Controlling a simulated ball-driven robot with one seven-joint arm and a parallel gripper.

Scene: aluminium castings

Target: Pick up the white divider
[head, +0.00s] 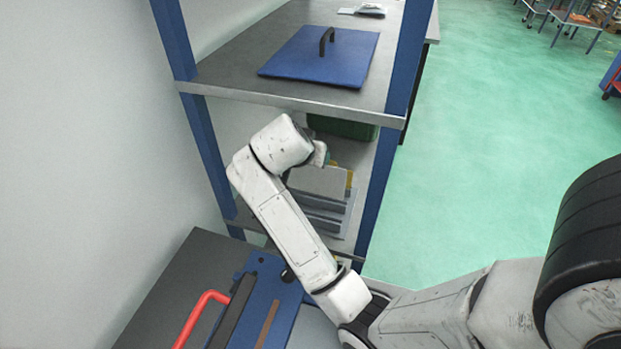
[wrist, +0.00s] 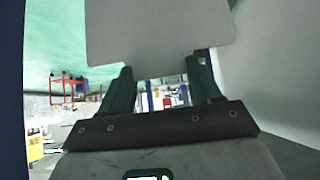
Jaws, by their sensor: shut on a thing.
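The white divider is a flat, pale grey-white panel (wrist: 160,28) with rounded lower corners, filling the top middle of the wrist view. My gripper (wrist: 160,70) is shut on it, with one dark green finger at each side of its lower edge. In the head view a pale panel (head: 320,181), which looks like the divider, shows beyond my wrist, inside the lower bay of the rack. My wrist covers part of it there and hides most of my fingers. I cannot tell whether the divider touches the shelf.
The blue rack posts (head: 392,120) and the shelf edge (head: 290,103) frame the bay. A blue lid with a black handle (head: 325,55) lies on the upper shelf. A dark green box (head: 342,128) is behind the bay opening. A red handle (head: 203,312) stands up at lower left.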

